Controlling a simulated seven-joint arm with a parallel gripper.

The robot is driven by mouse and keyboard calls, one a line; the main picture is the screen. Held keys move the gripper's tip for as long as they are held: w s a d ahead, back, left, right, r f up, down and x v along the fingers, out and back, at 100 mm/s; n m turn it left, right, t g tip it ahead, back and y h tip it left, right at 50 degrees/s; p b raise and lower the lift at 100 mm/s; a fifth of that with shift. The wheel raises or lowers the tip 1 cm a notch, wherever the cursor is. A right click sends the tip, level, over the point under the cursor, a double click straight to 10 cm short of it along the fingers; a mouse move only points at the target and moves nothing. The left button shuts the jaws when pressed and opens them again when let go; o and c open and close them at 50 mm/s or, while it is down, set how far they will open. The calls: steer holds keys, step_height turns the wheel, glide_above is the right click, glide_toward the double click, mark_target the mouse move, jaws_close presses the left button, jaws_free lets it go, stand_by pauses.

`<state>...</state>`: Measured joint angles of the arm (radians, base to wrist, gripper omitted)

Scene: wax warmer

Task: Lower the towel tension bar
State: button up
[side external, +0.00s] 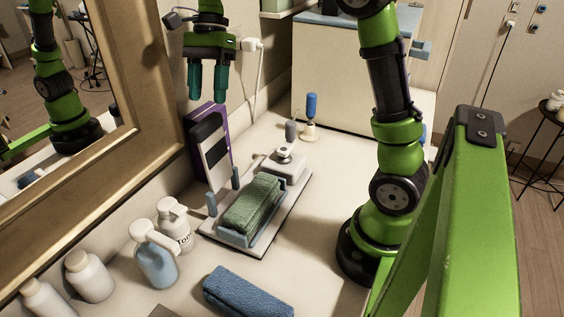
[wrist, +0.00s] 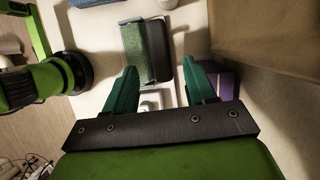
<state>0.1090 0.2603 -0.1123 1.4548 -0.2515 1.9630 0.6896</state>
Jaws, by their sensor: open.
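The towel tension bar appears to be the upright dark-and-pale plate (side external: 212,152), standing between two short blue-grey posts beside a green towel (side external: 250,204). The towel lies in a blue-grey holder on a flat tray (side external: 252,250). In the wrist view the towel (wrist: 132,52) sits left of a dark slab (wrist: 157,50), likely the same plate seen from above. My gripper (side external: 208,97) points down with teal fingers apart and empty. It hangs above the plate's top, not touching it. The wrist view shows the open fingers (wrist: 160,68).
A purple box (side external: 222,135) stands behind the plate by the wall. A white unit with a knob (side external: 284,166) sits at the tray's far end. Pump bottles (side external: 157,262) and a rolled blue towel (side external: 247,292) are nearer. A framed mirror (side external: 150,90) borders the left.

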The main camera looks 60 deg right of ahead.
mark_target(206, 120)
steer(key=x, duration=0.6)
steer(key=shift+c, duration=0.3)
jaws_close()
